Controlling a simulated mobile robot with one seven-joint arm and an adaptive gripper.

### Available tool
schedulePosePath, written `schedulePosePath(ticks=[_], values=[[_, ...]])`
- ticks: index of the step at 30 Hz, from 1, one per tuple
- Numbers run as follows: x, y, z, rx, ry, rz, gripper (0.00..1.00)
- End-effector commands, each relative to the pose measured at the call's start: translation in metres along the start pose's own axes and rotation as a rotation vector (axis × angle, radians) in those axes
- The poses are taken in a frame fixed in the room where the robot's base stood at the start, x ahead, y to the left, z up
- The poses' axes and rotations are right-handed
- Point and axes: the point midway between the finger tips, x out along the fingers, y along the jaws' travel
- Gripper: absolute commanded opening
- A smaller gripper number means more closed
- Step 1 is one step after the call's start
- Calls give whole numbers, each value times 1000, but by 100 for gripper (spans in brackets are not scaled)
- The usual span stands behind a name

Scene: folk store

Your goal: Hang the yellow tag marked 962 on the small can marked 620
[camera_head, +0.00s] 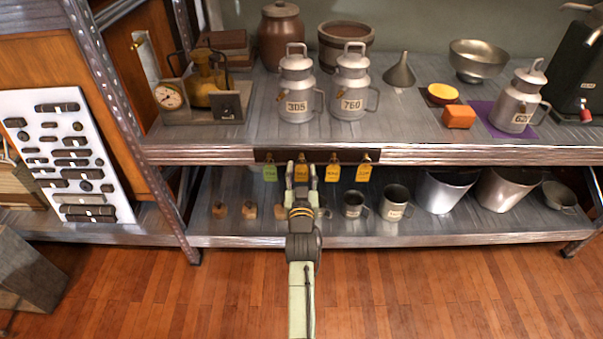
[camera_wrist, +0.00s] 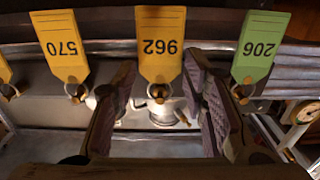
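The yellow tag marked 962 (camera_wrist: 160,45) hangs from a hook, upside down in the wrist view. In the head view the tag (camera_head: 301,173) shows between my fingertips. My gripper (camera_head: 302,168) is open in front of the hook rail. In the wrist view the two dark finger pads of my gripper (camera_wrist: 162,100) stand apart on either side of the tag's hook, with no contact visible. The small metal can marked 620 (camera_head: 515,104) stands upright on a purple mat at the right of the upper shelf, its handle to the right.
A green tag marked 206 (camera_wrist: 260,45) and a yellow tag marked 570 (camera_wrist: 62,45) hang on either side. Cans marked 305 (camera_head: 296,86) and 760 (camera_head: 350,84) stand on the upper shelf.

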Motion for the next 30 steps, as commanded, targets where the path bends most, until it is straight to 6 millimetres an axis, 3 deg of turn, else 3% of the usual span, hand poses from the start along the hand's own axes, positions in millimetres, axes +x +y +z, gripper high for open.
schedulePosePath(ticks=[14, 30], values=[[0, 0, 0, 0, 0, 0, 6], [0, 0, -7, 0, 0, 0, 6]])
